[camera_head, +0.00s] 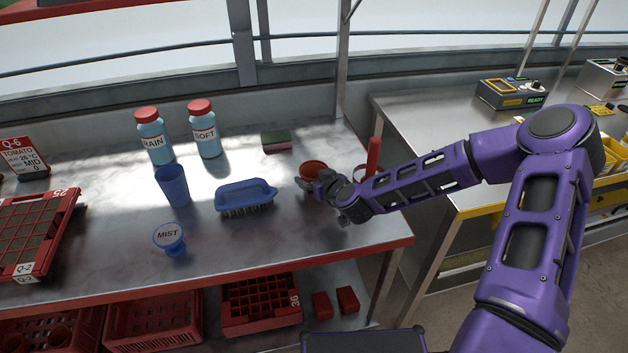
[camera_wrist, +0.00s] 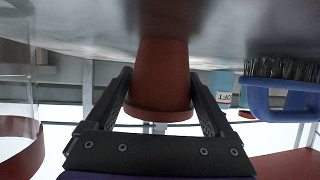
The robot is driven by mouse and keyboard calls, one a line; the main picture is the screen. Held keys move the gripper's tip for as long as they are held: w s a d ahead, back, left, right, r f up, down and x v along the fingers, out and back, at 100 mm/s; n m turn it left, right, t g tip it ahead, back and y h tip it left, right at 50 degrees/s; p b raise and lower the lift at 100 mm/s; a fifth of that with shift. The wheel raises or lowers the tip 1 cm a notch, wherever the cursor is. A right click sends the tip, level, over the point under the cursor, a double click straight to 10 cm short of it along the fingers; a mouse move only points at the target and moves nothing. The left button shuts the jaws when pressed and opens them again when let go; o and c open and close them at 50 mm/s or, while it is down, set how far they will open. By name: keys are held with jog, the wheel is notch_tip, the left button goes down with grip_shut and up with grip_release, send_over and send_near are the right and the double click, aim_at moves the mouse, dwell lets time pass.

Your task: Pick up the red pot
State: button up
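The red pot (camera_head: 313,168) is a small terracotta-red pot standing on the metal bench near its right end. My gripper (camera_head: 322,187) is at bench height at the pot's near side. The wrist view is upside down, with the bench top at the upper edge. There the pot (camera_wrist: 160,82) sits between the two black fingers of my gripper (camera_wrist: 161,72), rim toward the bottom of the picture. The fingertips lie very close to both its sides. I cannot tell whether they touch it. The pot appears to stand on the bench.
A blue brush (camera_head: 246,195) lies left of the pot. A red upright handle (camera_head: 373,155) stands close on the right. A sponge (camera_head: 276,141), a blue cup (camera_head: 173,186) and two bottles (camera_head: 205,133) stand farther left. The bench's red front edge (camera_head: 250,276) is nearby.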

jog(key=c, duration=0.7)
